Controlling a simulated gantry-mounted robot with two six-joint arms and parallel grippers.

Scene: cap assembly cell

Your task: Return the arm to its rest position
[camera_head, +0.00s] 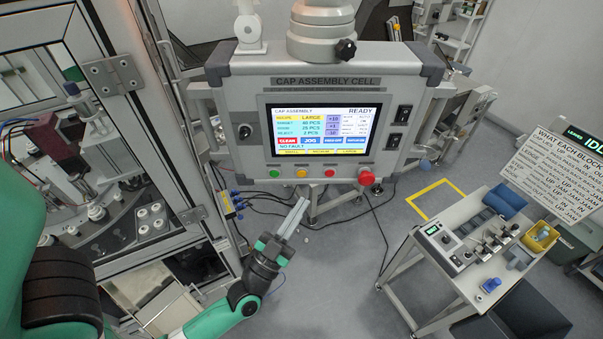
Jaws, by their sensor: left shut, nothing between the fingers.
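My left gripper (293,218) is in the lower middle of the head view, with green and black parts and pale fingers pointing up and slightly right. Its fingers are shut with nothing between them. It is in front of and below the control panel (350,83), apart from the panel's lower edge in the picture. The panel's screen (324,130) reads READY and NO FAULT. Below the screen are a green, a yellow and a red button and a red mushroom-shaped knob (366,177). My right gripper does not show.
A glass-doored machine frame (168,120) stands close on the left. A trolley (440,292) with switches, a blue bin (506,200) and a yellow bin (539,236) stands on the right. A sign (556,165) is at the far right. Grey floor (340,290) lies clear between gripper and trolley.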

